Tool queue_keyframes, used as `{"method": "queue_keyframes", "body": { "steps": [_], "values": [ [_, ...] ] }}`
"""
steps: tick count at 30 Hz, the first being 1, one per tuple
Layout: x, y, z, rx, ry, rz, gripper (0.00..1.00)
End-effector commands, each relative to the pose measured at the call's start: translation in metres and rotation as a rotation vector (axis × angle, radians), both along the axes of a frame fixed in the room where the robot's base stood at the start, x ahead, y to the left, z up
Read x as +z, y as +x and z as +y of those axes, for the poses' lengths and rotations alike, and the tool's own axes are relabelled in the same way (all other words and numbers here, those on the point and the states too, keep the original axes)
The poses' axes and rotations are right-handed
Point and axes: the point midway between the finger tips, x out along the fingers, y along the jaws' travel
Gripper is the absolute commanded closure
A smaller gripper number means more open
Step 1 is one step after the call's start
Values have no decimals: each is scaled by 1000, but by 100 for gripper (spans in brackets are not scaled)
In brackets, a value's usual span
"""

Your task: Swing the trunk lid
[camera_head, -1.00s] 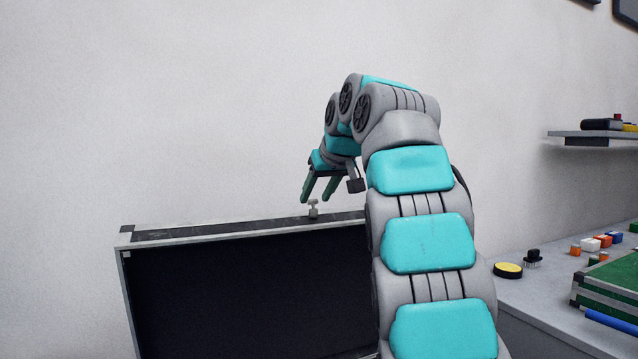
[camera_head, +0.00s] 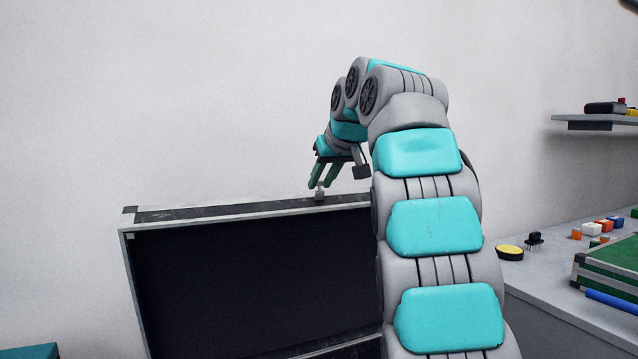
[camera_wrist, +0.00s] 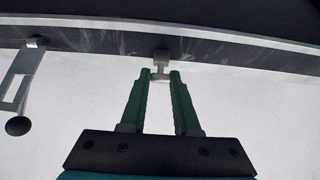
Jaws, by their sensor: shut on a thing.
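The trunk lid (camera_head: 230,280) stands raised in the head view, a large dark panel with a pale metal frame. A small pale knob (camera_head: 320,193) sits on its top edge. It also shows in the wrist view (camera_wrist: 161,57), on the lid's dark edge strip (camera_wrist: 230,47). My gripper (camera_head: 319,187) reaches down to the knob from above. In the wrist view, its green fingers (camera_wrist: 160,77) lie on both sides of the knob's outer end and are shut on it. My arm hides the lid's right part.
A white wall is behind the lid. On the right, a grey counter (camera_head: 545,290) holds a yellow-topped round button (camera_head: 509,252), small coloured blocks and a green case (camera_head: 612,268). A wall shelf (camera_head: 595,119) is above. A teal object (camera_head: 30,352) shows at lower left.

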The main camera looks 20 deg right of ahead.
Motion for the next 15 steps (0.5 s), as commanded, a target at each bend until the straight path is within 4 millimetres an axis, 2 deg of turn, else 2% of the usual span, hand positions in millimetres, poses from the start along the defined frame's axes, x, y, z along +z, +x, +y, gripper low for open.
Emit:
{"method": "queue_keyframes", "body": {
  "steps": [1,15],
  "values": [
    [-9,-4,0,1,2,9,100],
    [-19,-41,-1,1,2,9,100]
  ]
}}
